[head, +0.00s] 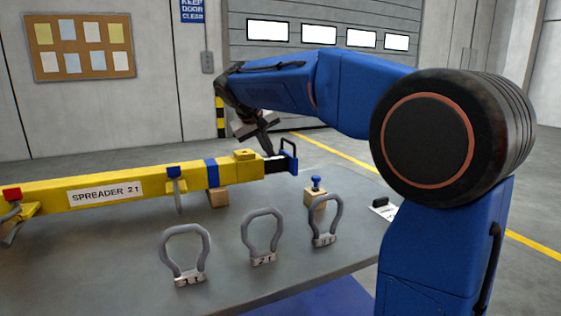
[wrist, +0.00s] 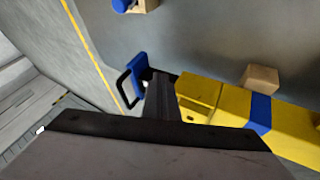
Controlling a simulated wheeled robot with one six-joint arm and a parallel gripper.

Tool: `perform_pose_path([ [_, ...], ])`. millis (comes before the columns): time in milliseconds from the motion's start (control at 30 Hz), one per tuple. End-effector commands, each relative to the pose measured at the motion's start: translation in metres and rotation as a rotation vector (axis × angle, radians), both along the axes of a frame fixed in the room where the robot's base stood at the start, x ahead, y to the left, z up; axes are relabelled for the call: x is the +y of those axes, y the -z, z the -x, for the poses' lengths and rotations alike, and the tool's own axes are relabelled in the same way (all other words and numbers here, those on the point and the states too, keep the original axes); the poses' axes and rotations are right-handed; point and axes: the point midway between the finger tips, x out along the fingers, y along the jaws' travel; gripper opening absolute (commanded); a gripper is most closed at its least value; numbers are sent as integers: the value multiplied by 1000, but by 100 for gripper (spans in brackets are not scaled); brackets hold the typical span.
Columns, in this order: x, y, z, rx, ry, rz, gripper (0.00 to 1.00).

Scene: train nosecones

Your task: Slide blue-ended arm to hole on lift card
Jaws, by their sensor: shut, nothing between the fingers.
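The yellow spreader beam (head: 130,191) lies across the table on the left, labelled "SPREADER 2t". A short dark inner arm with a blue end plate and a loop handle (head: 289,157) sticks out of its right end. The blue end (wrist: 139,76) also shows in the wrist view, left of my fingers. My gripper (head: 271,152) is shut and empty, pointing down at the inner arm between the beam's mouth and the blue plate. Whether it touches cannot be told. A white card (head: 384,211), perhaps the lift card, lies at the table's right; its writing is unreadable. I cannot make out the holes.
Three grey shackles with tags (head: 187,253) stand along the table's front. A blue-topped pin (head: 316,183) sits on a wooden block right of the blue end. Another wooden block (wrist: 261,77) is by the beam. The grey table (head: 225,290) is clear at its front.

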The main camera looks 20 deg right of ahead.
Motion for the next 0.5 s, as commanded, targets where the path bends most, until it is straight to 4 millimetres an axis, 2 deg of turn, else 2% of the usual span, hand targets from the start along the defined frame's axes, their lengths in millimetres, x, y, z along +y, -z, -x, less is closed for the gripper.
perform_pose_path([
  [233,-8,12,-6,1,2,0,0],
  [500,-29,49,-22,3,2,0,0],
])
